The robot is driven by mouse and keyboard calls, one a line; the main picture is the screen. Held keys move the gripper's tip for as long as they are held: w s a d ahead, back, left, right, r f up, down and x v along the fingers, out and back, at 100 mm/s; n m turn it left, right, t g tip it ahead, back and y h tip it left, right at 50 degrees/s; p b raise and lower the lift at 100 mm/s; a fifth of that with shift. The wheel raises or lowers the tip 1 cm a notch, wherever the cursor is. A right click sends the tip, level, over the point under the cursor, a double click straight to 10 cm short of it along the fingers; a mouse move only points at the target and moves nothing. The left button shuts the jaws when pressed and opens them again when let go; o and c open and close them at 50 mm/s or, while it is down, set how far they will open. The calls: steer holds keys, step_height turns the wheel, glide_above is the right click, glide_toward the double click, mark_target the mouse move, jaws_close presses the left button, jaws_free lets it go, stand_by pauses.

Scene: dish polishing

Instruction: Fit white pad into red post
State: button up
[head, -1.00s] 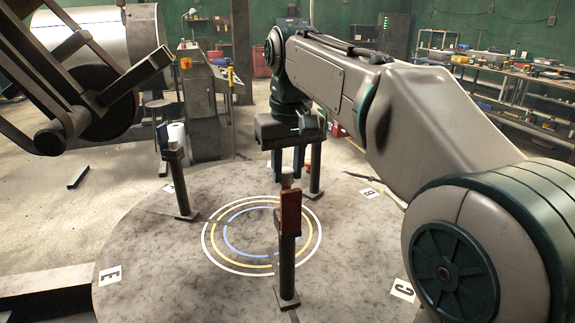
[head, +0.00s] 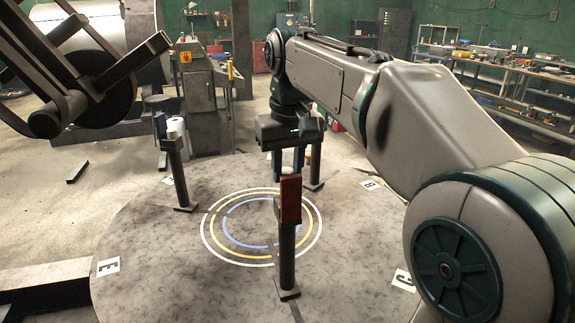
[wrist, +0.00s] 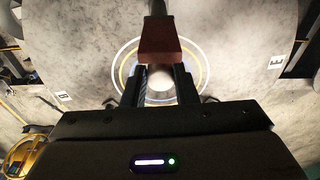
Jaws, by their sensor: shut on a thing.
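The red post (head: 290,199) is a red block on top of a dark upright stand, at the near side of the round floor area. In the wrist view the red block (wrist: 160,42) shows at the top, just beyond the fingers. My gripper (head: 288,163) hangs just behind the red block in the head view. It is shut on the white pad (wrist: 160,84), a pale round piece between the two dark fingers. In the head view only the top of the white pad (head: 289,171) shows above the red block. Whether pad and block touch is hidden.
A third stand (head: 315,165) is behind my gripper. A dark machine arm (head: 85,85) juts in at upper left. The ringed floor centre (head: 225,235) is clear.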

mark_target(288, 173)
steer(key=shift+f+b, duration=1.2)
steer(key=shift+f, duration=0.6)
steer(key=shift+f, duration=0.15)
steer(key=o, duration=1.1)
steer(key=shift+c, duration=0.2)
step_height(288, 173, up, 14)
steer(key=s+p, duration=0.2)
steer(key=p, duration=0.2)
steer(key=s+d+f+m+p, duration=0.1)
steer(key=s+d+f, duration=0.3)
steer(key=f, duration=0.3)
steer(key=s+d+f+m+t+p, duration=0.1)
steer(key=s+d+f+p, duration=0.1)
steer(key=s+d+f, duration=0.3)
steer(key=s+d+f+m+p, duration=0.2)
steer(key=s+d+f, duration=0.2)
steer(key=s+f, duration=0.3)
step_height(288, 173, down, 4)
steer(key=shift+d+f, duration=0.1)
steer(key=shift+d, duration=0.2)
